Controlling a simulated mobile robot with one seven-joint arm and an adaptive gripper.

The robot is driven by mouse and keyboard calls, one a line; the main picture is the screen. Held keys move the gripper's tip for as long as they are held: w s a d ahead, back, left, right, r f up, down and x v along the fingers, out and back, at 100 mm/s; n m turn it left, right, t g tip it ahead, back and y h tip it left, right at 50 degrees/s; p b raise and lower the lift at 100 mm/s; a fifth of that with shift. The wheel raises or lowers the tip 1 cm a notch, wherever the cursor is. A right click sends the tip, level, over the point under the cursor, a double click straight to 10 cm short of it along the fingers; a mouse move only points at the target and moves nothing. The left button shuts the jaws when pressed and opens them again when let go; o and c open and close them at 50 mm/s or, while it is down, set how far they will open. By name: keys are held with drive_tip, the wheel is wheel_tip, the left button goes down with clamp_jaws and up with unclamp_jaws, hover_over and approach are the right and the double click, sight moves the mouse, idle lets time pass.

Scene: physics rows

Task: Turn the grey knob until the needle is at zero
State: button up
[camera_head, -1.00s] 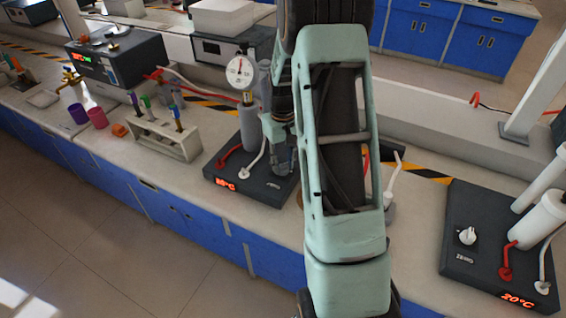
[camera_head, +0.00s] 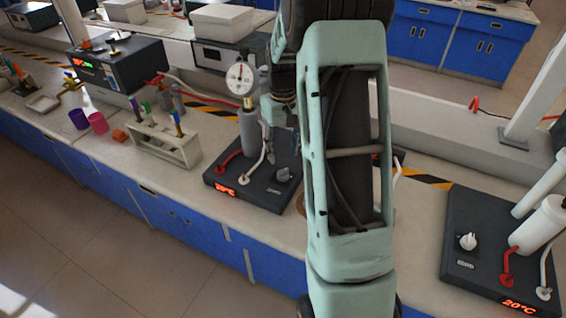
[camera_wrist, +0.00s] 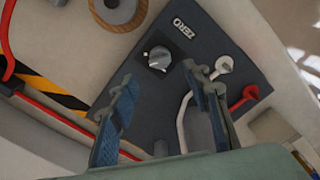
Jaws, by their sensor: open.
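The grey knob (camera_wrist: 159,58) sits on a dark instrument base (camera_wrist: 185,85), beside the white label ZERO, in the wrist view. It also shows in the head view (camera_head: 283,174), near the front right of the base. The round white dial (camera_head: 241,78) stands on a post behind it. Its red needle points roughly upward; the exact reading is too small to tell. My gripper (camera_wrist: 160,95) is open and empty in the wrist view, its two blue-grey fingers apart, with the knob beyond the gap between the tips and not touched. In the head view my arm hides part of the area beside the base.
A red and a white hose plug into the base. A rack of tubes (camera_head: 165,145) stands to its left, with purple (camera_head: 78,117) and pink (camera_head: 98,122) cups beyond. Another dark instrument (camera_head: 490,240) with a white knob stands at the right. A wooden ring (camera_wrist: 118,10) lies beside the base.

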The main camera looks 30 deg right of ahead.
drive_tip(key=shift+r, duration=2.3)
drive_tip(key=shift+d, duration=0.1)
